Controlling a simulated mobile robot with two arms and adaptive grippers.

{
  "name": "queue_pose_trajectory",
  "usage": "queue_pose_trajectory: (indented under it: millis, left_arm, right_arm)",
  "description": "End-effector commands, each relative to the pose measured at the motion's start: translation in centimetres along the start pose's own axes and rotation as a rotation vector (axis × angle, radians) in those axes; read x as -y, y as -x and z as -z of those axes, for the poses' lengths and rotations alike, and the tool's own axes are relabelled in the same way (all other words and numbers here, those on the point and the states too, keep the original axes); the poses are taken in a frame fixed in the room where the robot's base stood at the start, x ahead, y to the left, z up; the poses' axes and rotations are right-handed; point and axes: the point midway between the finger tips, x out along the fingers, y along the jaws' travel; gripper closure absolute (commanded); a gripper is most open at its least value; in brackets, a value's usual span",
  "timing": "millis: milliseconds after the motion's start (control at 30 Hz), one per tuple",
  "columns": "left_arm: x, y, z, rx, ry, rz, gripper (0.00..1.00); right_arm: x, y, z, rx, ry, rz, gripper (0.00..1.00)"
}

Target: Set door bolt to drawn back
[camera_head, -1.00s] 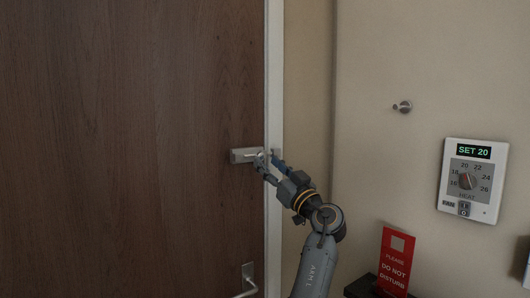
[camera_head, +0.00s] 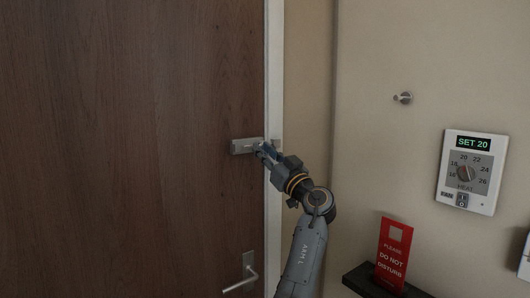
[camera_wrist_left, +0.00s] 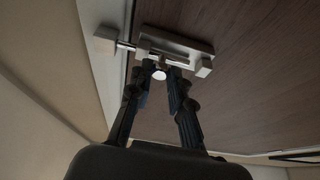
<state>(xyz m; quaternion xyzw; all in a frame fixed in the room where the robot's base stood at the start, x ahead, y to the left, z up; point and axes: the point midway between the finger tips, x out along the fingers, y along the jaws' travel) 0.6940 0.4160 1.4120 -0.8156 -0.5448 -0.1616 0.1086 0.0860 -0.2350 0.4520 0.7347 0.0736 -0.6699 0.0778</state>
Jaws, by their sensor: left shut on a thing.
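The door bolt (camera_head: 243,146) is a pale metal plate on the brown door near its right edge. The keeper (camera_head: 276,143) sits on the white door frame beside it. In the left wrist view, the bolt's rod (camera_wrist_left: 125,46) spans the gap from the bolt plate (camera_wrist_left: 190,45) to the keeper (camera_wrist_left: 104,40). My left gripper (camera_head: 263,149) is at the bolt, shut on its knob. In the left wrist view, the round pale knob end (camera_wrist_left: 159,75) shows between the fingers (camera_wrist_left: 157,84). My right gripper is out of view.
A lever door handle (camera_head: 246,275) is below the bolt. A wall hook (camera_head: 403,98), a heat control (camera_head: 470,172) and a red "do not disturb" sign (camera_head: 394,254) on a dark ledge (camera_head: 358,279) are to the right. The door face left of the bolt is clear.

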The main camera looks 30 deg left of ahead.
Motion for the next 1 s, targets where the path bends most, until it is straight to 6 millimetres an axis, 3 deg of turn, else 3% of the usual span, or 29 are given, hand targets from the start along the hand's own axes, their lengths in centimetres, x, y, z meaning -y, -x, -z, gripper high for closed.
queue_pose_trajectory:
  millis: [367, 700, 733, 833, 1000]
  left_arm:
    - [3.7, 0.1, -0.2, -0.001, 0.002, 0.003, 1.0]
    - [4.2, -0.1, 0.0, 0.0, 0.0, 0.004, 1.0]
    - [4.2, -0.1, 0.0, 0.0, 0.0, 0.004, 0.78]
    - [4.2, -0.1, 0.0, 0.0, 0.0, 0.004, 0.59]
    - [4.1, 0.0, 0.0, 0.0, 0.0, 0.002, 0.59]
  right_arm:
    - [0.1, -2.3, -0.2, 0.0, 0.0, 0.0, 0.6]
    - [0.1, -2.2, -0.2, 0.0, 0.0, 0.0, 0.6]
    - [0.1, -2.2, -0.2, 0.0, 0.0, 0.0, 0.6]
    - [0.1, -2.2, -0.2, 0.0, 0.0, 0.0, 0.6]
    - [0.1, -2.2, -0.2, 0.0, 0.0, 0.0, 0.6]
